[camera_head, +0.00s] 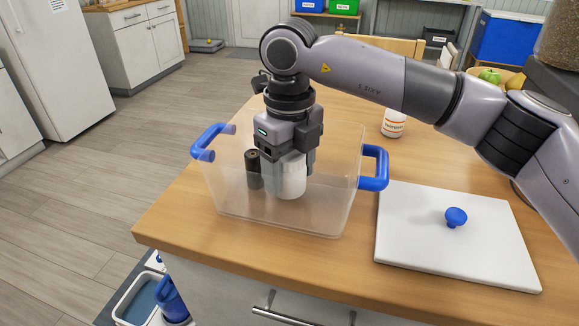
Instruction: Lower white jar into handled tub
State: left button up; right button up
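The clear handled tub (235,205) stands on the wooden counter, with a blue handle at its left and right ends. My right gripper (290,165) comes in from the right and points down inside the tub. It is shut on the white jar (291,184), which looks upright and low in the tub, seen through the front wall. I cannot tell whether the jar touches the tub floor. A dark brown cylinder (254,170) stands in the tub just left of the jar. My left gripper is not in view.
A white lid-like board (420,250) with a blue knob (456,217) lies right of the tub. A white bottle with an orange label (394,125) stands behind the right handle. A fruit bowl (495,77) is at the back right. Counter in front of the tub is clear.

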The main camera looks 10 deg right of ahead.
jog(key=shift+f+b, duration=0.35)
jog(key=shift+f, duration=0.15)
dwell(0.3)
jog(key=o, duration=1.2)
jog(key=shift+c, duration=0.2)
